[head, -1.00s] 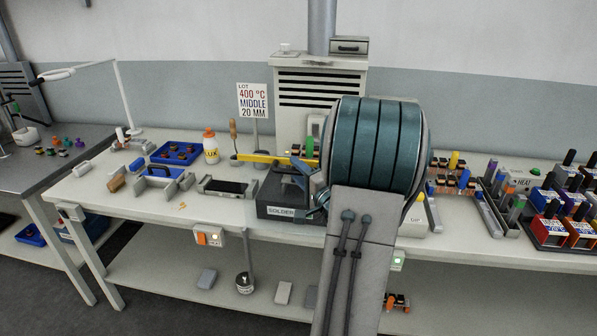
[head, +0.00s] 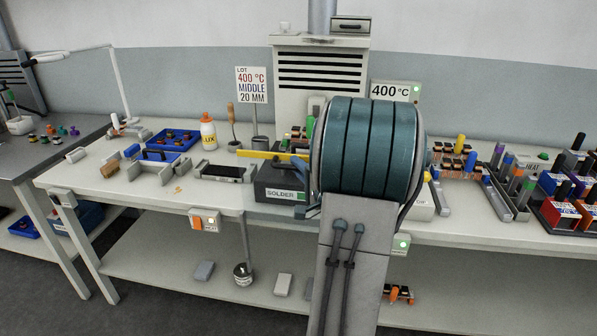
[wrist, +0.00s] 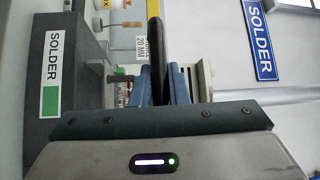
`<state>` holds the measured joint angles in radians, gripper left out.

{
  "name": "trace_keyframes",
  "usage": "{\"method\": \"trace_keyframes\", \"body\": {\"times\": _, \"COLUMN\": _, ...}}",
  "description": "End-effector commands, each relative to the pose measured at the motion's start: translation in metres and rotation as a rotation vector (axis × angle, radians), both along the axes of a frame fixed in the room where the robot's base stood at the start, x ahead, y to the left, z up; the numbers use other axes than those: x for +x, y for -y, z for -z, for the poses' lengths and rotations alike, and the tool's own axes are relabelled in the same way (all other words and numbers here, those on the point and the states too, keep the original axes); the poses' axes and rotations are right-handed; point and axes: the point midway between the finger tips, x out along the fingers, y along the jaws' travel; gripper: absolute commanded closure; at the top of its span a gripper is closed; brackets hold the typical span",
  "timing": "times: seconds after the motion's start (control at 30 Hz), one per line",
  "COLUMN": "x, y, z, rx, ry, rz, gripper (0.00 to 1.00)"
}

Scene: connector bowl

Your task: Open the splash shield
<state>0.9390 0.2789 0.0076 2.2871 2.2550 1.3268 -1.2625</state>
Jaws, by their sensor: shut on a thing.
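The dark grey solder pot housing (head: 270,181) with a SOLDER label stands near the bench's front edge, partly behind my arm. In the wrist view its side (wrist: 75,60) fills the left, with the label and a green patch. My gripper (wrist: 160,75) has two blue fingers on either side of a black bar (wrist: 154,35), which looks like the splash shield's handle. The fingers are shut on it. The clear shield panel itself I cannot make out, and how far it stands open I cannot tell. In the head view my arm hides most of the gripper.
A 400 °C display (head: 391,92) stands behind right. Coloured blocks (head: 563,212) crowd the right.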

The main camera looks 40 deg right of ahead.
Motion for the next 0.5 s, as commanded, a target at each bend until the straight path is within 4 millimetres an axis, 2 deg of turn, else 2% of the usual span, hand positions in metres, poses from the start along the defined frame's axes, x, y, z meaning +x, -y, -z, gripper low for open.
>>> {"method": "trace_keyframes", "body": {"times": 0.03, "x": 0.000, "y": -0.001, "z": 0.020, "rx": -0.001, "ry": -0.001, "rz": -0.002, "gripper": 1.00}}
{"method": "trace_keyframes", "body": {"times": 0.5, "x": 0.000, "y": -0.001, "z": 0.092, "rx": -0.001, "ry": 0.000, "rz": -0.002, "gripper": 1.00}}
